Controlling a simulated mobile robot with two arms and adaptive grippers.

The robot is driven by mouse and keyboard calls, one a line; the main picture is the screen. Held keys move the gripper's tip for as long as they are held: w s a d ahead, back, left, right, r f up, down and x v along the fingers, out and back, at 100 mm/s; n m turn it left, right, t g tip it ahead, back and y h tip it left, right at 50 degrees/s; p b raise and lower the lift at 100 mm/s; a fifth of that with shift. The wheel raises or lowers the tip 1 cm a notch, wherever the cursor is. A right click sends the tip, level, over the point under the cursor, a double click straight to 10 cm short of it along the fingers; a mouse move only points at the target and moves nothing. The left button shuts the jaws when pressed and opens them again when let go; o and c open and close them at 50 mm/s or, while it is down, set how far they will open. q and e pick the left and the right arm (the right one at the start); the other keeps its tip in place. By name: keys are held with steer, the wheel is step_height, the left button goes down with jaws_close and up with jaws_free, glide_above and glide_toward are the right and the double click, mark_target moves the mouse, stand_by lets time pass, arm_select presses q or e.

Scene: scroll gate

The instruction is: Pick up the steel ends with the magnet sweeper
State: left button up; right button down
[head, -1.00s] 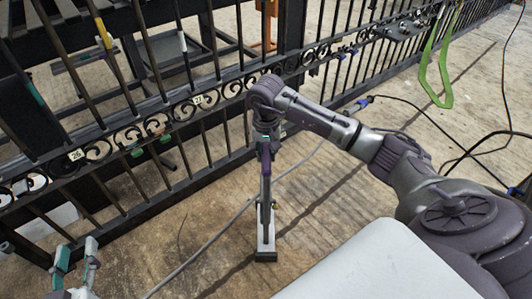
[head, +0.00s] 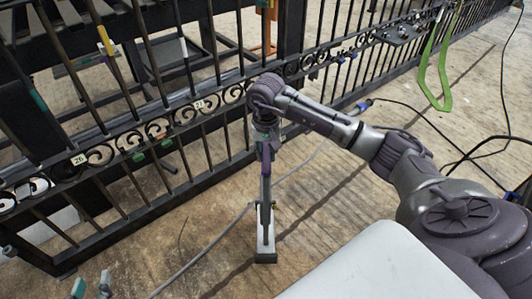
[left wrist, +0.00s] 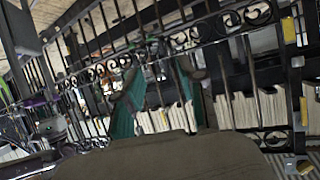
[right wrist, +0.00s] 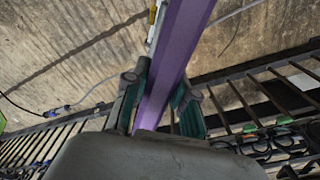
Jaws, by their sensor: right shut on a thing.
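My right gripper (head: 266,140) is shut on the upper shaft. My left gripper (head: 92,286) is at the bottom left edge of the head view, away from the sweeper. Its teal fingers stand apart and empty in the left wrist view (left wrist: 158,100). I cannot make out any steel ends on the floor.
A black iron gate (head: 125,140) with scrollwork and number tags crosses the left and back, close behind the sweeper. A grey cable (head: 212,243) lies by the foot. Black cables (head: 440,128) and a green strap (head: 430,75) are at the right. Bare floor (head: 160,245) lies left of the foot.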

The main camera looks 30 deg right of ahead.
arm_select(q)
steer(key=shift+s+a+f+g+y+p, duration=0.2)
steer(key=shift+s+a+f+g, duration=0.15)
steer(key=shift+s+f+g, duration=0.35)
steer(key=shift+s+a+f+g+y+p, duration=0.2)
steer(key=shift+s+a+f+g, duration=0.1)
steer(key=shift+s+f+g, duration=0.4)
arm_select(e)
steer(key=shift+r, duration=0.85)
arm_select(q)
steer(key=shift+f, duration=0.1)
arm_select(e)
steer(key=shift+w, duration=0.1)
